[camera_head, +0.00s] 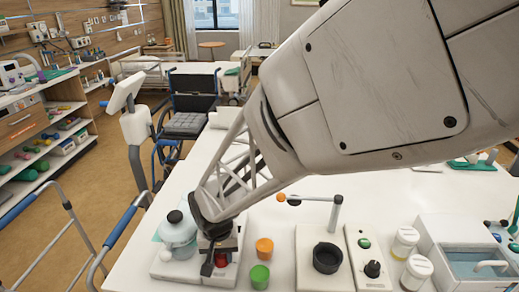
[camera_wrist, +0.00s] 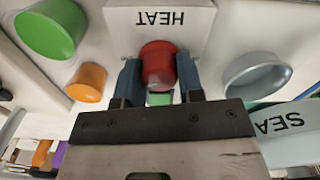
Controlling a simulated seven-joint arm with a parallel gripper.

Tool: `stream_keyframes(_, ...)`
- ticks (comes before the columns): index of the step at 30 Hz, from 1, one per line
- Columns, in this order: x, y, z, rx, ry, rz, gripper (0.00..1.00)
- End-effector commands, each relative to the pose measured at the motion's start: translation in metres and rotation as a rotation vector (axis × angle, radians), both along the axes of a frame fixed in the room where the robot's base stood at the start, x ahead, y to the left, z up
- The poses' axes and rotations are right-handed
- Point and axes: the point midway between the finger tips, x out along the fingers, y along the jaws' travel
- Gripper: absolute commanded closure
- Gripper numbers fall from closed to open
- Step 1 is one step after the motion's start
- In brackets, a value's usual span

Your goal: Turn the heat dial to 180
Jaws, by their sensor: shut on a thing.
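The heat dial is a red round knob (camera_wrist: 157,62) on a white panel marked HEAT (camera_wrist: 180,18), whose lettering is upside down in the wrist view. My gripper (camera_wrist: 158,78) has its two blue-grey fingers on either side of the knob, closed on it. In the head view my gripper (camera_head: 212,258) reaches down to the table's front left, and a bit of the red knob (camera_head: 221,260) shows beside it. My arm and gripper hide most of the panel there. A small green part (camera_wrist: 160,99) shows between the fingers. No scale or 180 mark is readable.
An orange cup (camera_head: 265,246) and a green cup (camera_head: 260,276) stand close right of my gripper. A pale pot with a black knob (camera_head: 178,232) stands close left. Further right are a black-dial unit (camera_head: 372,269), white-lidded jars (camera_head: 417,270) and a basin (camera_head: 427,240).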

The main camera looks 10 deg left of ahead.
Motion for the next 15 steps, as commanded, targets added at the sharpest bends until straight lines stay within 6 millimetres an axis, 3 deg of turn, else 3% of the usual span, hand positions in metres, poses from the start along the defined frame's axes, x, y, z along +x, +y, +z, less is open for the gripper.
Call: stream_keyframes(15, 0.0004, -0.0003, 0.0006, 0.001, -0.001, -0.382, 0.89)
